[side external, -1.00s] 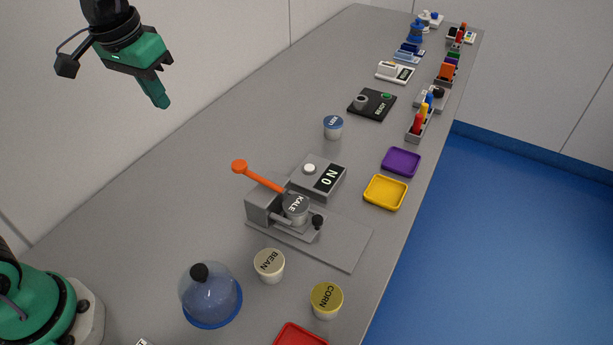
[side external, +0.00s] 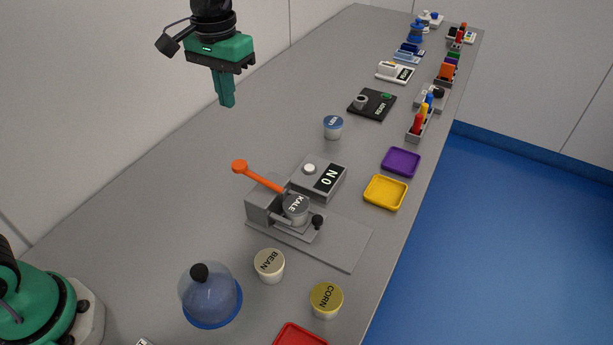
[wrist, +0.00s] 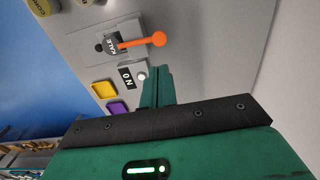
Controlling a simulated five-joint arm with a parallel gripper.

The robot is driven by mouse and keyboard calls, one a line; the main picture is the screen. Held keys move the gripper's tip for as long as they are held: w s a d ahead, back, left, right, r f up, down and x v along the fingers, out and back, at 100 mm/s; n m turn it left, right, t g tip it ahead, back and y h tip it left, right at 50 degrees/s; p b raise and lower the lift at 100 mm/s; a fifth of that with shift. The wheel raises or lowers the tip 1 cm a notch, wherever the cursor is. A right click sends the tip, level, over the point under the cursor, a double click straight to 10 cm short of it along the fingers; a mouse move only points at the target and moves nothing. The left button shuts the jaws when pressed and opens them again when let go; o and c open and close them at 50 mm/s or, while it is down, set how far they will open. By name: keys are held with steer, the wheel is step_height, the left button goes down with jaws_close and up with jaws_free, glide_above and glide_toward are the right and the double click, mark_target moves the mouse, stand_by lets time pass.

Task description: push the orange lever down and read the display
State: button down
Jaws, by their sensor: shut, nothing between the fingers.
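The orange lever (side external: 258,176) slants up to the left from a grey fixture (side external: 262,202), its round knob raised. It also shows in the wrist view (wrist: 142,41). A dark-lidded KALE tub (side external: 296,209) sits in the fixture at the lever's lower end. My gripper (side external: 227,104) is shut and empty, pointing down, high above the counter behind the lever and touching nothing.
BEAN (side external: 269,265) and CORN (side external: 326,300) tubs and a blue dome (side external: 210,296) stand in front of the fixture. Yellow (side external: 386,205) and purple (side external: 401,162) trays lie to the right. A blue-lidded tub (side external: 333,127) stands behind. The counter left of the lever is clear.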

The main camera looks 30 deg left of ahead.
mark_target(238, 164)
steer(key=shift+f, duration=0.1)
stand_by(0.3)
step_height(238, 164, down, 14)
steer(key=shift+r, duration=0.1)
stand_by(0.7)
steer(key=shift+a+f, duration=0.35)
steer(key=shift+f, duration=0.3)
steer(key=shift+a+f, duration=0.35)
steer(key=shift+f, duration=0.3)
steer(key=a+r, duration=0.3)
steer(key=r, duration=1.1)
steer(key=shift+a, duration=0.25)
